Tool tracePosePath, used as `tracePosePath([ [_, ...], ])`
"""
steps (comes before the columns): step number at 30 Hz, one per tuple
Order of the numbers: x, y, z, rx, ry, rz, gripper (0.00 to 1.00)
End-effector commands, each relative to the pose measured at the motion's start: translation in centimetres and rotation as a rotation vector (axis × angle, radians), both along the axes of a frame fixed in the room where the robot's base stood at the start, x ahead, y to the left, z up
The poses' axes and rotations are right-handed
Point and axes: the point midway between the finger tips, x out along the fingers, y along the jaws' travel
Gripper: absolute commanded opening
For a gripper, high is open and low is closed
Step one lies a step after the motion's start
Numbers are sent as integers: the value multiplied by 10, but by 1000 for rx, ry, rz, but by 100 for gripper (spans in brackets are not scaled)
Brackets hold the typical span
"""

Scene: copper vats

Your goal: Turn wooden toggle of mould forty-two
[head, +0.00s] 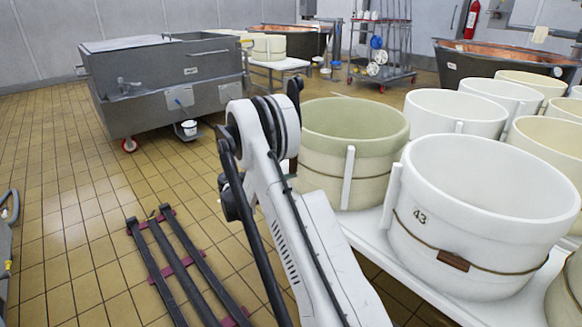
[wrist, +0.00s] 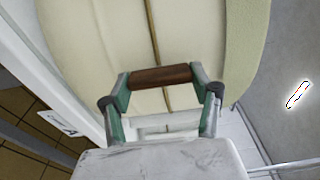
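In the wrist view, the wooden toggle (wrist: 161,76) is a dark brown bar lying across the thin cord (wrist: 153,30) of a cream mould (wrist: 95,40). My gripper (wrist: 161,77) has one green-padded finger at each end of the toggle, and both fingers appear to touch it. In the head view, this appears to be the greenish-cream mould (head: 355,120) behind my arm. Its number does not show, and my arm hides my gripper there.
A white mould marked 43 (head: 480,200) stands close on the right, with its own toggle (head: 453,261) along its cord. More moulds crowd the white table (head: 375,228). Dark rails (head: 180,265) lie on the tiled floor at left. A steel vat (head: 160,80) stands behind.

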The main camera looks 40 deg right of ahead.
Motion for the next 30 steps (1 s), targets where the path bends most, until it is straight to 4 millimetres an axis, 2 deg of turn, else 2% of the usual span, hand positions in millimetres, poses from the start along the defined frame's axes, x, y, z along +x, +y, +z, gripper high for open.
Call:
tracePosePath([
  [1,0,0,0,0,-1,1,65],
  [4,0,0,0,0,0,1,78],
  [12,0,1,0,0,0,0,79],
  [16,2,9,0,0,1,2,79],
  [20,5,28,0,0,1,3,79],
  [30,15,93,0,0,0,3,79],
])
